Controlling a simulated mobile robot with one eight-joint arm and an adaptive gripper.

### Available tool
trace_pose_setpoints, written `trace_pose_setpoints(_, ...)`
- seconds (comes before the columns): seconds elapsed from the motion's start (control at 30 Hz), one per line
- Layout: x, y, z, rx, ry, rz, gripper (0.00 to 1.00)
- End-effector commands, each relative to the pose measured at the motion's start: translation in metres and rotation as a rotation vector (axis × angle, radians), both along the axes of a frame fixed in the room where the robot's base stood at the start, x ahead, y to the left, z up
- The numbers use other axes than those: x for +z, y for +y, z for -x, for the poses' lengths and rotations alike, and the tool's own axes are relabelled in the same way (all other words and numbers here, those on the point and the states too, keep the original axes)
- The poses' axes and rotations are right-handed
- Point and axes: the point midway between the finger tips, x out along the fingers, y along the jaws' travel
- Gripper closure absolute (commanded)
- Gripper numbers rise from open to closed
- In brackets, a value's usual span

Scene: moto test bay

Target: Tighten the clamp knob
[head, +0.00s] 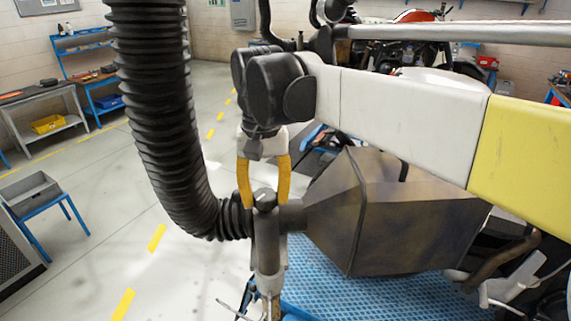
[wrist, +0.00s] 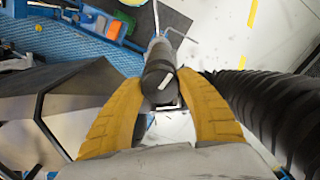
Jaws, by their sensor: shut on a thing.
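The clamp knob (head: 265,198) is a dark round knob with a pale mark on its top. It sits on top of an upright metal post (head: 268,250), where the black hose meets the grey hood. My gripper (head: 264,203) comes down over it from above, its two yellow fingers on either side. In the wrist view the knob (wrist: 160,85) lies between the fingertips (wrist: 161,83), its pale mark slanting. The gripper is shut on the knob. The fingers hide parts of the knob's sides.
A thick ribbed black hose (head: 165,110) runs close to my gripper's left. A dark angular metal hood (head: 385,220) stands close to its right, above a blue perforated platform (head: 350,292). A motorcycle (head: 400,38) stands behind. Open floor (head: 110,220) lies to the left.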

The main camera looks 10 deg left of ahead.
Motion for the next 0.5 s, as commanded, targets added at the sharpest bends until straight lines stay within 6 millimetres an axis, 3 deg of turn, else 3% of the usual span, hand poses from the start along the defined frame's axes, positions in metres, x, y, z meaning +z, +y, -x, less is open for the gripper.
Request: trace_pose_setpoints(0.5,-0.0006,-0.0002,0.0003,-0.202,0.001,0.000,0.87)
